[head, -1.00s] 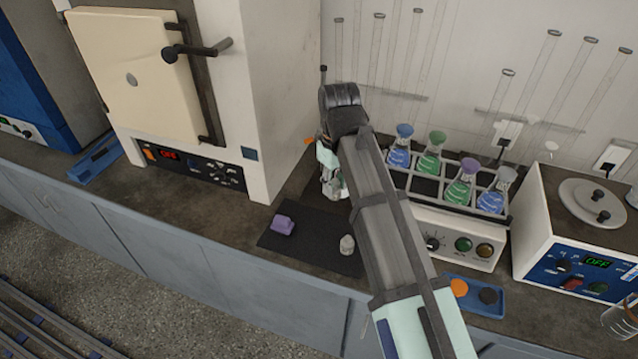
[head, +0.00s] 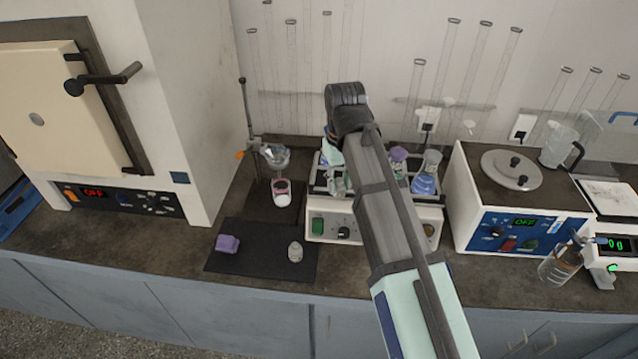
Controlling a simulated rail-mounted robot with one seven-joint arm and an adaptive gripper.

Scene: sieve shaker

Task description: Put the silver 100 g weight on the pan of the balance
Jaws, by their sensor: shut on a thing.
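The balance (head: 631,262) stands at the right edge, partly cut off. Its display reads 0 g and its pan (head: 607,196) looks pale and bare of any weight. My gripper (head: 340,190) is in front of the flask rack, pointing down, mostly covered by my own arm. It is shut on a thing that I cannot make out. A small grey lump (head: 295,251) and a purple block (head: 228,243) lie on a dark mat (head: 262,262). I cannot tell any silver 100 g weight for sure in this view.
A rack of flasks (head: 424,184) sits on a white device behind my arm. A furnace (head: 100,120) stands left.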

